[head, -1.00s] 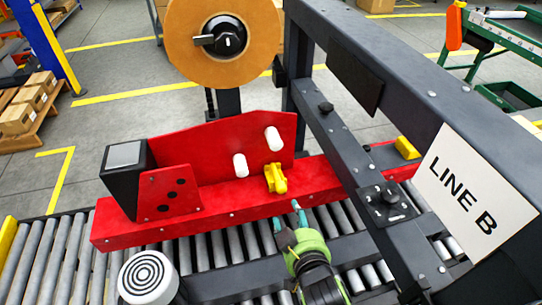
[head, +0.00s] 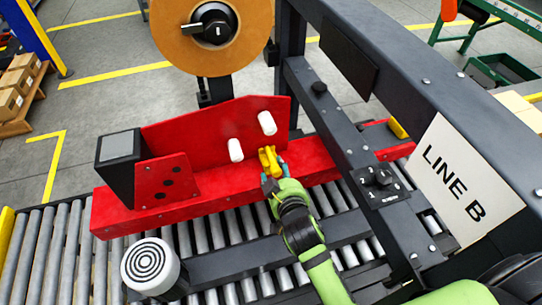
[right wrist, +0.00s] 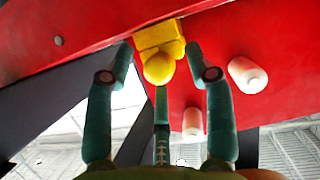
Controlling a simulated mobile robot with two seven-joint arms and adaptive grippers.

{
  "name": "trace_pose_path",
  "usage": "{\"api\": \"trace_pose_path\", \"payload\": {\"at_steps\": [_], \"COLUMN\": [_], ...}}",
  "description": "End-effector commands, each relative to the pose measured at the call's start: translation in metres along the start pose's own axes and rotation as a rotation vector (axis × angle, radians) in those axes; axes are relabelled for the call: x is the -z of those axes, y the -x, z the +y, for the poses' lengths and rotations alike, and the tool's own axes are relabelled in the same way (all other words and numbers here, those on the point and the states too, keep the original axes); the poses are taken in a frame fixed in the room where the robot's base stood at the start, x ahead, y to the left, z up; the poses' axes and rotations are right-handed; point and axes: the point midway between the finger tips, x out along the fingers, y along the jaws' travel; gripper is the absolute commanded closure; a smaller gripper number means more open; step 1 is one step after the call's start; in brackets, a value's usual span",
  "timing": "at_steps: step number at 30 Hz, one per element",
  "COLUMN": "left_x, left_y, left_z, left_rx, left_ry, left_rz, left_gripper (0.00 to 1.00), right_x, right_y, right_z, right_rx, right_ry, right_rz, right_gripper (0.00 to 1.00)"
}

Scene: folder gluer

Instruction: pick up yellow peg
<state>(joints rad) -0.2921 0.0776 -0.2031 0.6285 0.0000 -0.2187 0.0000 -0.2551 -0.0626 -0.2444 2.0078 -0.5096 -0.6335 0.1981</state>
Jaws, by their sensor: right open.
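My left gripper is not in view.
Two white pegs (head: 236,150) (head: 267,123) stick out of the red back plate beside the yellow peg. A dark frame post (head: 340,130) with a LINE B sign (head: 466,182) stands close on the right. Rollers (head: 200,240) lie in front, with a white round cap (head: 151,262). A brown tape roll (head: 172,45) is behind.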

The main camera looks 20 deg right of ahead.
Motion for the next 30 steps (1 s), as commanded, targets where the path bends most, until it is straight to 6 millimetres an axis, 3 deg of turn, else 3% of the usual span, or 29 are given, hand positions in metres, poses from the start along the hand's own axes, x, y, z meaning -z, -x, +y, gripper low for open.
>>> {"api": "trace_pose_path", "payload": {"at_steps": [2, 3, 6, 7, 15, 25, 30], "left_x": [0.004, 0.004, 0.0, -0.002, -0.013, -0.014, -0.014], "left_y": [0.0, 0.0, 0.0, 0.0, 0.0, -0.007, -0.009], "left_z": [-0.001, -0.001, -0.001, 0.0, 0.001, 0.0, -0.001], "left_rx": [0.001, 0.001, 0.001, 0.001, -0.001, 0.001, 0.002], "left_ry": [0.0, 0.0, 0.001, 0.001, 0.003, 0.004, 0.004], "left_rz": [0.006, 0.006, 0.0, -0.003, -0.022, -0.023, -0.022], "left_gripper": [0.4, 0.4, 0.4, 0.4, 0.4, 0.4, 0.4], "right_x": [0.0, 0.0, 0.0, 0.0, -0.001, 0.002, 0.026], "right_y": [0.0, 0.0, 0.0, 0.0, 0.001, 0.005, 0.014], "right_z": [0.0, 0.0, 0.0, 0.0, -0.001, 0.002, 0.007], "right_rx": [0.0, 0.0, 0.0, 0.0, 0.001, 0.001, -0.001], "right_ry": [0.0, 0.0, 0.0, 0.0, 0.0, 0.0, -0.003], "right_rz": [0.0, 0.0, 0.0, 0.0, -0.002, -0.001, 0.006], "right_gripper": [0.46, 0.54, 0.94, 1.0, 1.0, 1.0, 1.0]}}
